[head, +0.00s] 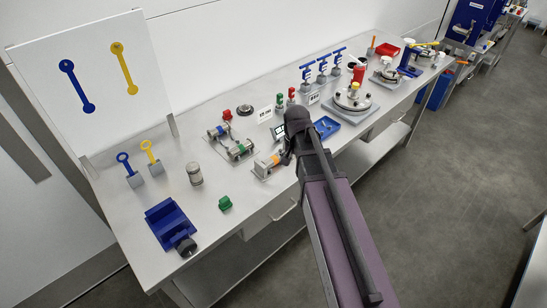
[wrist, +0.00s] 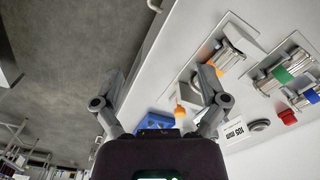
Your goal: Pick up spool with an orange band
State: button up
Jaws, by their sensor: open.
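The spool with an orange band (head: 275,160) rests in a small holder plate near the front edge of the bench, just left of my gripper in the head view. In the wrist view the silver spool (wrist: 241,39) is at the upper right, its orange band partly visible beside my right finger. My gripper (wrist: 160,85) is open, with its fingers spread wide and nothing between them. In the head view my gripper (head: 289,153) is seen from behind, and its fingers are mostly hidden by the wrist.
A green-banded spool (head: 238,149) and a blue-banded one (head: 215,131) share a plate farther left. A blue tray (head: 326,127) is to the right of my gripper. A green block (head: 225,203) and blue vise (head: 171,222) stand at left. Bare bench lies between them.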

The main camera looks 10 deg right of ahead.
aim_at(274, 157)
jog(key=w+a+r+m+p, duration=0.1)
jog(key=w+a+m, duration=0.1)
jog(key=w, duration=0.4)
jog(key=w+a+r+m+p, duration=0.1)
jog(key=w+a+m, duration=0.2)
jog(key=w, duration=0.3)
jog(key=shift+w+a+r+m, duration=0.2)
jog(key=shift+w+a+m, duration=0.1)
jog(key=shift+m, duration=0.2)
jog(key=shift+f, duration=0.1)
notch_tip(274, 157, down, 8)
jog(key=b, duration=0.8)
jog(key=shift+f+b, duration=0.25)
jog(key=shift+b, duration=0.1)
jog(key=shift+f, duration=0.1)
jog(key=shift+s+d+f+b, duration=0.1)
jog(key=shift+f+b, duration=1.15)
jog(key=shift+b, duration=0.05)
jog(key=shift+s+f+b, duration=0.1)
jog(key=shift+f+b, duration=1.15)
jog(key=shift+b, duration=0.05)
grip_shut()
